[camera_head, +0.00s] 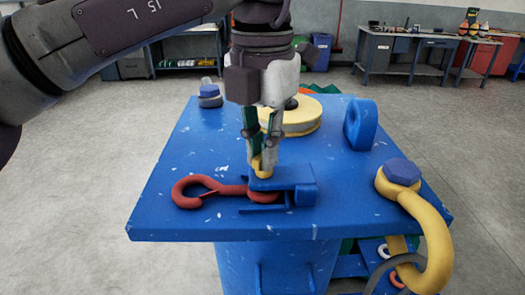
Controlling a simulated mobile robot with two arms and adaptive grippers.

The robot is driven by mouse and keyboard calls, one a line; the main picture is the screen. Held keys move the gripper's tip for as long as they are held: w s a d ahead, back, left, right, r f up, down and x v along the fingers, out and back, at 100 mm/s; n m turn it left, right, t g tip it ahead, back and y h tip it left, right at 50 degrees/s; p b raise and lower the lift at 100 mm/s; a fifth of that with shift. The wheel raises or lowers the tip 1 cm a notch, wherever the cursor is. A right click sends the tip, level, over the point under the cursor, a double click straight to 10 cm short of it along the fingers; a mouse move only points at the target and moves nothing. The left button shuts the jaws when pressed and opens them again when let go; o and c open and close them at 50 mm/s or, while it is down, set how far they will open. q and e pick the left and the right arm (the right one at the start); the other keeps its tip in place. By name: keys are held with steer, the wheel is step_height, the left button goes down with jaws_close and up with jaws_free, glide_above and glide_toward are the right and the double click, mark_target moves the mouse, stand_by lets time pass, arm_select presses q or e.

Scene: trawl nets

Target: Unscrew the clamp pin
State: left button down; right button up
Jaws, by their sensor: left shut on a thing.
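My left gripper (262,158) points straight down over the middle of the blue table. Its fingers are shut on a small yellow piece, which I take to be the clamp pin (262,171). The pin stands at the top of a blue clamp (296,180) fixed near the table's front edge. A red hook (206,188) lies with its shank in the clamp and its open end to the left. The lower part of the pin is hidden in the clamp. My right gripper is not in view.
The blue table (172,219) also bears a yellow disc (303,116), an upright blue ring (361,123) and a blue-capped bolt (210,95). A large yellow hook (433,236) hangs over the right edge. Workbenches (405,54) stand far back.

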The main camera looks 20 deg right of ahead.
arm_select(q)
steer(key=n, duration=0.1)
steer(key=n+b, duration=0.1)
steer(key=n, duration=0.2)
steer(key=shift+s+f+n, duration=0.15)
steer(key=shift+f+n, duration=0.15)
steer(key=n+b, duration=0.1)
steer(key=n, duration=0.2)
steer(key=shift+d+n, duration=0.1)
steer(key=shift+n, duration=0.3)
steer(key=n+b, duration=0.1)
steer(key=n, duration=0.3)
steer(key=shift+d, duration=0.1)
steer(key=n+b, duration=0.1)
steer(key=n, duration=0.3)
steer(key=shift+d, duration=0.1)
steer(key=n+b, duration=0.1)
steer(key=n, duration=0.3)
steer(key=shift+n+b, duration=0.3)
steer(key=n+b, duration=0.1)
steer(key=n, duration=0.3)
steer(key=shift+d+n, duration=0.1)
steer(key=shift+n, duration=0.2)
steer(key=shift+n+b, duration=0.45)
steer(key=shift+n, duration=0.75)
steer(key=shift+w+n+b, duration=0.2)
steer(key=shift+n+b, duration=0.55)
steer(key=shift+n, duration=0.75)
